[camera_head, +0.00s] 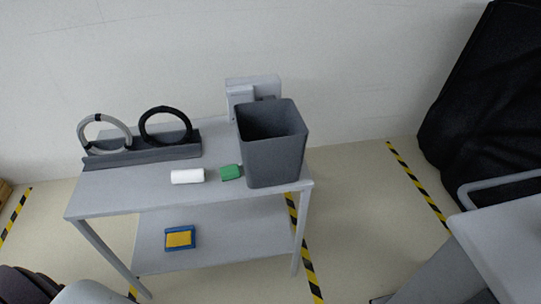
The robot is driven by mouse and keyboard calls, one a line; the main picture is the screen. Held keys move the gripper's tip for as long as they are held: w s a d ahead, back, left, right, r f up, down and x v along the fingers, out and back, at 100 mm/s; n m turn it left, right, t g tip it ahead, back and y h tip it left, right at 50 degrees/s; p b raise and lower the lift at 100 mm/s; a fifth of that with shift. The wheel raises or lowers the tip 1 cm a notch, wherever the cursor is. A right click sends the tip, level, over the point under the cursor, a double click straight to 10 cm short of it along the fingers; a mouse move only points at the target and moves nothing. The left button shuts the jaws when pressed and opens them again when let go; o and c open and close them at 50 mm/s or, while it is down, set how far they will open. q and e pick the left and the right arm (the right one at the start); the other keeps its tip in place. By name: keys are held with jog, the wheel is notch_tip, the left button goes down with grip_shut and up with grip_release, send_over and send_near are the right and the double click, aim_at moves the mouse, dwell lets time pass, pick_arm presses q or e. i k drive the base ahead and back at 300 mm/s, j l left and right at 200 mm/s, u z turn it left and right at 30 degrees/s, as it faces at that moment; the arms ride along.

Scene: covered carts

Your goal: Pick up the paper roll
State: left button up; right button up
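The white paper roll (187,176) lies on its side on the top of the grey cart (130,197), near its front edge. A small green object (231,172) lies just to its right, with a narrow gap between them. Neither of my grippers is in view. Rounded dark and grey parts show at the bottom left corner, and I cannot make out any fingers there.
A tall grey bin (273,160) stands at the cart's right end. A dark holder (145,153) with two rings stands behind the roll. A blue-and-yellow item (180,239) lies on the lower shelf. Another grey cart (505,240) and a black-covered shape (490,95) are right.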

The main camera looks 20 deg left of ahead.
aim_at(193, 175)
jog(key=u, duration=1.35)
jog(key=j+u, duration=0.15)
jog(key=j, duration=1.5)
